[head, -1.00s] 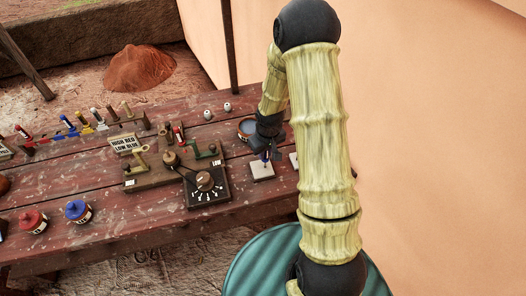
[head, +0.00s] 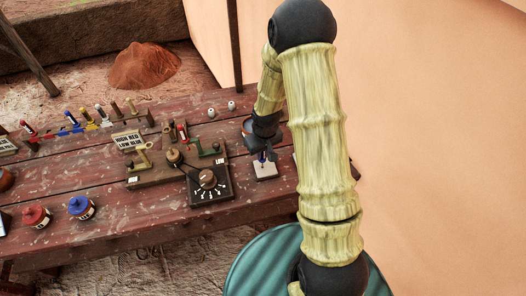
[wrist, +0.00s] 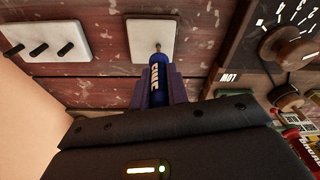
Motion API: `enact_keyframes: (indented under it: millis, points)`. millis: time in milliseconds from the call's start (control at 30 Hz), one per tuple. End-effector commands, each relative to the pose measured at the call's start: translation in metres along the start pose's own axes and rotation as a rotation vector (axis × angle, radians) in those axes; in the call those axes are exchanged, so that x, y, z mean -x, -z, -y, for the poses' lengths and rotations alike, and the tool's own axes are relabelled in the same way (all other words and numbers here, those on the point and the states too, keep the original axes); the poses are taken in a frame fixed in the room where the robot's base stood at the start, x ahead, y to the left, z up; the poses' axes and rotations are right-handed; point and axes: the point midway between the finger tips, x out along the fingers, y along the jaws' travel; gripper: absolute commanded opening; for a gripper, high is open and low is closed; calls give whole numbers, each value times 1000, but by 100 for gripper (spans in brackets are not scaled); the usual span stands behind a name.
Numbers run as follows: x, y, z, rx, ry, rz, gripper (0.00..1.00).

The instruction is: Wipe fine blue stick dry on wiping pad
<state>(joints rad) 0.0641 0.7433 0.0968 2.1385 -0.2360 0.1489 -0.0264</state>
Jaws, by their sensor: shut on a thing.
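My gripper (head: 263,150) is shut on the fine blue stick (wrist: 158,82), which carries white lettering. The stick points down, and its narrow brownish tip lies over the white wiping pad (wrist: 139,38) in the wrist view. I cannot tell whether the tip touches the pad or hangs just above it. In the head view the pad (head: 266,174) lies on the red table near its right end, under the gripper. The stick (head: 262,157) is mostly hidden there by the fingers.
A white plate with three black pegs (wrist: 20,46) lies beside the pad. The dial box (head: 211,190) stands left of the pad. A bowl (head: 247,126) sits behind, partly hidden by my arm. Red (head: 36,216) and blue (head: 80,207) pots stand at the front left.

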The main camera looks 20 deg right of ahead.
Motion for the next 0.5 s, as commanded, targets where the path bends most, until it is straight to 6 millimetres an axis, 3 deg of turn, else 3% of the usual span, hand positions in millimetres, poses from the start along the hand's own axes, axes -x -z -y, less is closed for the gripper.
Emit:
enact_keyframes:
  millis: [500]
  points:
    - [0,-6,-20,0,0,1,0]
